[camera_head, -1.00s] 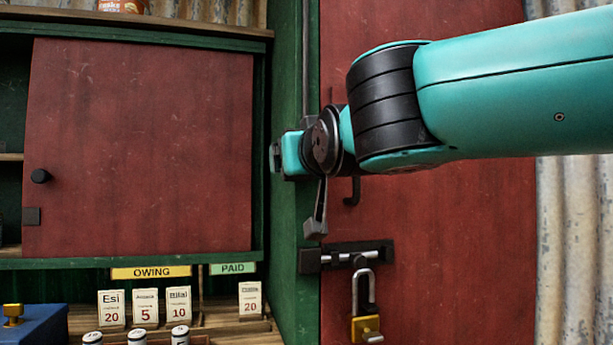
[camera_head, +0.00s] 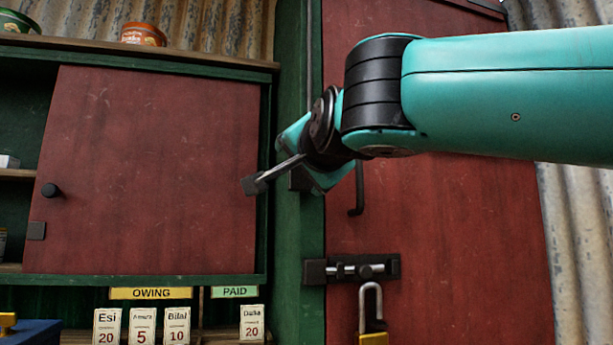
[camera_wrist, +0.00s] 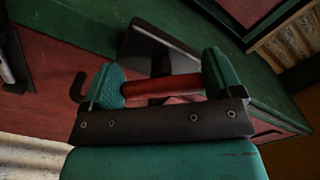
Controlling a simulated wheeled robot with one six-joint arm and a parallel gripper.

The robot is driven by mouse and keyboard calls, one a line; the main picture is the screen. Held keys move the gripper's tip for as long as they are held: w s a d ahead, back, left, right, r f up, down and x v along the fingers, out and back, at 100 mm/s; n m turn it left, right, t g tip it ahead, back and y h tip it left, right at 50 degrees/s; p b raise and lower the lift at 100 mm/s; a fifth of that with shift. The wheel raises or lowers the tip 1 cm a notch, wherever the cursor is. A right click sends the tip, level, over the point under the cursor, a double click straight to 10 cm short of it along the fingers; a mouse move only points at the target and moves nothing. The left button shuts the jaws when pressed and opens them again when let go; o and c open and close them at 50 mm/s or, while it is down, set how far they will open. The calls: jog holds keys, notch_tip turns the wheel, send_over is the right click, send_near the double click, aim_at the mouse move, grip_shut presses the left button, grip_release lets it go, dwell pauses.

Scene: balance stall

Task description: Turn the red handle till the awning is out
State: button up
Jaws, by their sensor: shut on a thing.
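The red handle (camera_wrist: 163,87) shows in the wrist view, between the two teal finger pads of my gripper (camera_wrist: 161,82). My gripper is shut on it, with a pad at each side. A dark grey flat piece lies behind the handle. In the head view my gripper (camera_head: 296,143) is by the green post, and my wrist hides the handle there. A grey bar with a dark block end sticks out down-left from the wrist; I cannot tell what it belongs to. The awning is not in view.
A red door (camera_head: 450,230) with a bolt (camera_head: 350,269) and a padlock (camera_head: 371,318) lies behind and below my arm. A cabinet with a red sliding panel (camera_head: 150,170) stands at left. A vertical rod (camera_head: 308,60) runs up the post.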

jog(key=m+b, duration=0.1)
jog(key=m, duration=0.2)
jog(key=shift+a+m+b, duration=0.1)
jog(key=shift+m+b, duration=0.2)
jog(key=shift+b, duration=0.1)
jog(key=m+b, duration=0.1)
jog(key=m, duration=0.2)
jog(key=shift+r+m, duration=0.1)
jog(key=shift+m, duration=0.2)
jog(key=m+b, duration=0.1)
jog(key=m, duration=0.2)
jog(key=shift+r+m+b, duration=0.15)
jog(key=shift+m+b, duration=0.15)
jog(key=shift+b, duration=0.1)
jog(key=shift+r+m+b, duration=0.15)
jog(key=shift+m+b, duration=0.3)
jog(key=shift+m, duration=1.15)
jog(key=shift+r, duration=0.1)
jog(key=o, duration=0.7)
jog(key=shift+o, duration=0.2)
